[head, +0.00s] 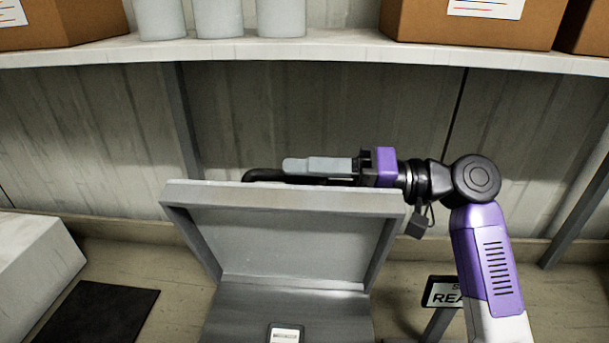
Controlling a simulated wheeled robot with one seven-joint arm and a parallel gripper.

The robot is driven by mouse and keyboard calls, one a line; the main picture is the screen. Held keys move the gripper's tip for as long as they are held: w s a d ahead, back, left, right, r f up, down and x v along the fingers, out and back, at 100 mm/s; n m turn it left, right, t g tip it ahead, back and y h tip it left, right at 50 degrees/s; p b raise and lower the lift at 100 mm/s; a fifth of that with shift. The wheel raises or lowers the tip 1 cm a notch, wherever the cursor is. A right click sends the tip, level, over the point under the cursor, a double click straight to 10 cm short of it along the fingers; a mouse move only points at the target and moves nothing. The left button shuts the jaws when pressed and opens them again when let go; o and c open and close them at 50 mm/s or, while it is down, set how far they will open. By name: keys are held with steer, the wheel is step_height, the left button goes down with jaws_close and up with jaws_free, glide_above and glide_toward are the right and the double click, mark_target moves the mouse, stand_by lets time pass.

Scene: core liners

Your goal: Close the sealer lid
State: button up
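The sealer lid (290,238) is a grey, shallow box-like cover that stands raised and open, its hollow inside facing me. Below it is the sealer's grey base (245,315), with a small pale panel (285,335) at the bottom of the view. My gripper (290,168) reaches in from the right and lies sideways just behind the lid's top edge. One pale grey finger shows above that edge, and a dark part lies beside it. The lid's edge hides the lower part of the gripper. I cannot tell whether it touches the lid or how its fingers stand.
A shelf (330,46) runs across above, holding pale cylinders (218,18) and cardboard boxes (480,22). A white block (30,265) and a black mat (98,312) are at left. A small sign (441,292) stands at right, near my arm. A ribbed wall is behind.

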jaws_close()
stand_by(1.4)
